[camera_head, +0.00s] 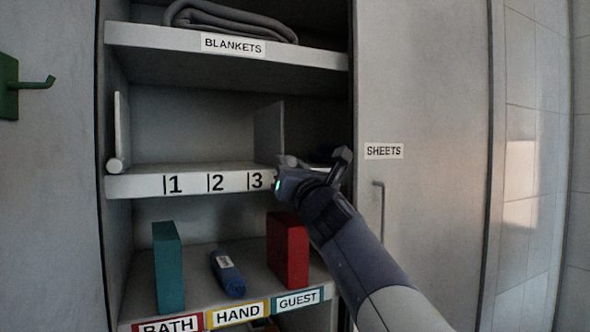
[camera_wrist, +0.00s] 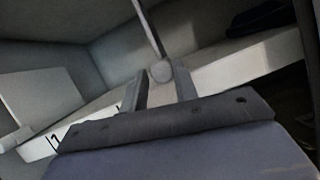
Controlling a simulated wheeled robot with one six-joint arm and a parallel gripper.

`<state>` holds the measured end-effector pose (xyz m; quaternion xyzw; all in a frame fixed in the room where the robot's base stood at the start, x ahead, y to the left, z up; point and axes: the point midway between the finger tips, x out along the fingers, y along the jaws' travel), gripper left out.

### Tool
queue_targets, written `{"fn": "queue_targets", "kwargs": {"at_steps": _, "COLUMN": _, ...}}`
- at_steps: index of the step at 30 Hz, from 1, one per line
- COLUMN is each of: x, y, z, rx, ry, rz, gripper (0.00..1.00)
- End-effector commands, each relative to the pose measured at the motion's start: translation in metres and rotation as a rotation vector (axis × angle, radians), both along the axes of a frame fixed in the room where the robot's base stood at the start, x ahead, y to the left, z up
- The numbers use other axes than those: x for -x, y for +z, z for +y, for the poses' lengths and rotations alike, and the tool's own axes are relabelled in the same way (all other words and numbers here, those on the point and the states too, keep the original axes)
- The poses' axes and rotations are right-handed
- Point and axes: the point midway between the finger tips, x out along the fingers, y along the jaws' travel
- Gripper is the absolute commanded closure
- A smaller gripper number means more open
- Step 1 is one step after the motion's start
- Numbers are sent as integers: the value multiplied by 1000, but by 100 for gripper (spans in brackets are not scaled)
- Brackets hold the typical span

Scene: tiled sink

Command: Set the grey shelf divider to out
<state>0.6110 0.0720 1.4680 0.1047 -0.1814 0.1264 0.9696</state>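A grey shelf divider (camera_head: 269,132) stands upright on the middle shelf, near the mark 3. In the wrist view its thin panel (camera_wrist: 150,28) ends in a round knob (camera_wrist: 161,71) at the shelf's front edge. My gripper (camera_head: 315,160) is in front of that shelf, right of the 3. In the wrist view my open gripper (camera_wrist: 161,82) has a finger on each side of the knob, with gaps visible. Contact cannot be told. A second, paler divider (camera_head: 122,128) with a knob stands at the shelf's left end. No "out" label is visible; my gripper hides part of the shelf edge.
The middle shelf edge (camera_head: 205,184) bears marks 1, 2 and 3. A folded blanket (camera_head: 230,20) lies above. Below are a teal block (camera_head: 167,265), a blue roll (camera_head: 228,274) and a red block (camera_head: 288,250). A door labelled SHEETS (camera_head: 430,90) stands at right. A dark item (camera_wrist: 262,18) lies right of the divider.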

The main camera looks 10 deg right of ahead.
Motion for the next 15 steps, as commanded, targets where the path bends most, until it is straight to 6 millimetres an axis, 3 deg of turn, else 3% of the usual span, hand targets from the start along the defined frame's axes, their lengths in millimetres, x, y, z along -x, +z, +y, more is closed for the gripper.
{"fn": "queue_targets", "kwargs": {"at_steps": 15, "x": 5, "y": -3, "z": -2, "rx": -1, "ry": -1, "rz": -1, "gripper": 68}}
